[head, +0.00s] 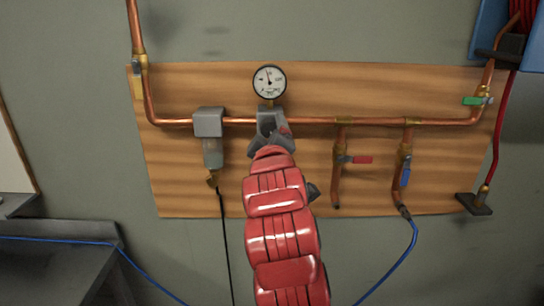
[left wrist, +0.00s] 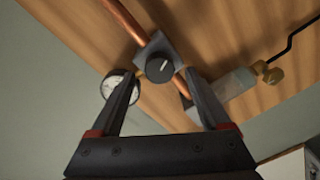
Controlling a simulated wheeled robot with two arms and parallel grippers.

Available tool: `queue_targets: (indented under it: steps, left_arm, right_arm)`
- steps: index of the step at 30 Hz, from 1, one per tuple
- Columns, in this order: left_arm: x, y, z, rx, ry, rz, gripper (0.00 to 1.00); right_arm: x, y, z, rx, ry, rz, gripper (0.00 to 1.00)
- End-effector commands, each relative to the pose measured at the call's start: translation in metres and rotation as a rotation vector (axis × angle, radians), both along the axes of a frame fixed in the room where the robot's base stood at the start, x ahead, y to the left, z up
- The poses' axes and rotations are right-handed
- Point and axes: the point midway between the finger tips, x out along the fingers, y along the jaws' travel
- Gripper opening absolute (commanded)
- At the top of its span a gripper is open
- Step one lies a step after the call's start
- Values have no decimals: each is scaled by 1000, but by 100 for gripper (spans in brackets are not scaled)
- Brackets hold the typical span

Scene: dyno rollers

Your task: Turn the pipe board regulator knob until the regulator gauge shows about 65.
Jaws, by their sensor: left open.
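The regulator (head: 266,116) is a grey block on the copper pipe of the wooden pipe board (head: 180,85). Its round white gauge (head: 269,82) stands on top, with the needle pointing up and slightly left; the numbers are too small to read. The black regulator knob (left wrist: 159,68) shows in the left wrist view, with a pale mark on its face; in the head view it is hidden. My left gripper (left wrist: 160,90) is open, its fingers on either side of the knob's line and apart from it. One finger partly covers the gauge (left wrist: 108,86). My right gripper is out of view.
A grey filter unit (head: 209,123) hangs left of the regulator. A red-handled valve (head: 355,159), a blue-handled valve (head: 405,173) and a green-handled valve (head: 474,101) are to the right. A blue hose (head: 390,268) hangs below. A dark bench (head: 60,265) is at lower left.

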Motion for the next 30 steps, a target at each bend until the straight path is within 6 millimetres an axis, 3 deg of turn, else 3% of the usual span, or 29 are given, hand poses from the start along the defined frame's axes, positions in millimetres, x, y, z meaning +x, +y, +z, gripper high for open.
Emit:
queue_targets:
  steps: [12, 18, 24, 30]
  left_arm:
    - [-100, -5, 1, -3, -3, -6, 80]
    - [-137, -5, 3, -2, -3, -4, 80]
    - [-155, -6, 3, 0, 2, -2, 80]
    - [-158, -5, 4, 0, 2, -1, 80]
  right_arm:
    - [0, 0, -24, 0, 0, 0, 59]
    - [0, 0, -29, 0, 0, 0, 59]
    - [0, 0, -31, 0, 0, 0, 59]
    - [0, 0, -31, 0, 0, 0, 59]
